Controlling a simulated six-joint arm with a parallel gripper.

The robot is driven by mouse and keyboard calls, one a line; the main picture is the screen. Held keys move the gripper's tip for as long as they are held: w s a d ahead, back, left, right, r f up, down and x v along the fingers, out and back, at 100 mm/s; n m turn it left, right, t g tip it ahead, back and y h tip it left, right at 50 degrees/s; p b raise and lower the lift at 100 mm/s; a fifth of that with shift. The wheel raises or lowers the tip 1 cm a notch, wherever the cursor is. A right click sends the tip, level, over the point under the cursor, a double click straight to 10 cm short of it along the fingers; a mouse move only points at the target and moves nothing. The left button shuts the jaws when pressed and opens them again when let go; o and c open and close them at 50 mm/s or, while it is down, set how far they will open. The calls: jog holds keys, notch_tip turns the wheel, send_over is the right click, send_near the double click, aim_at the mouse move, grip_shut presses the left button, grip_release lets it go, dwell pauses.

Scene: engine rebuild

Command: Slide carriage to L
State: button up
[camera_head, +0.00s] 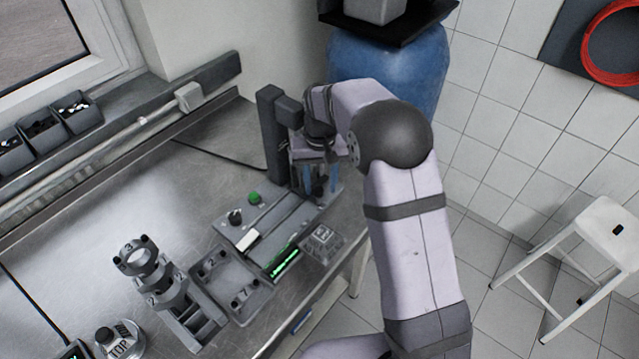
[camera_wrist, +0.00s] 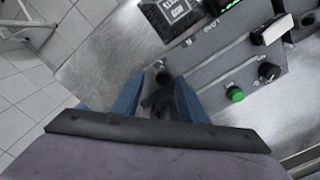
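A grey bench fixture (camera_head: 283,222) has a long slotted track along its top and a dark upright column at its far end. A small white block (camera_head: 248,239) sits on the fixture; it also shows at the upper right of the wrist view (camera_wrist: 272,30). I cannot tell for sure which part is the carriage. My gripper (camera_head: 319,184) is low at the fixture's far end, beside the column. In the wrist view its blue fingers (camera_wrist: 157,94) stand apart, with a dark post-like part (camera_wrist: 162,79) between or just beyond them. Contact cannot be made out.
A green button (camera_head: 254,197) and black knob (camera_head: 235,216) rise from the fixture's left side. A lit green display (camera_head: 284,262) and a labelled block (camera_head: 322,240) are on the near side. Numbered grey rings (camera_head: 137,256) and a tray (camera_head: 232,285) stand left of it. Bench further left is mostly clear.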

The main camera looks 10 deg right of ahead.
jog(key=shift+a, duration=0.1)
jog(key=shift+r+b, duration=1.15)
jog(key=shift+r, duration=2.55)
jog(key=s+d+f, duration=0.2)
jog(key=s, duration=0.6)
jog(key=s+d+f, duration=0.3)
jog(key=s, duration=0.6)
jog(key=s+d+f, duration=0.2)
jog(key=s+d, duration=0.1)
jog(key=s, duration=0.6)
jog(key=shift+d+f, duration=0.15)
jog(key=shift+f, duration=0.2)
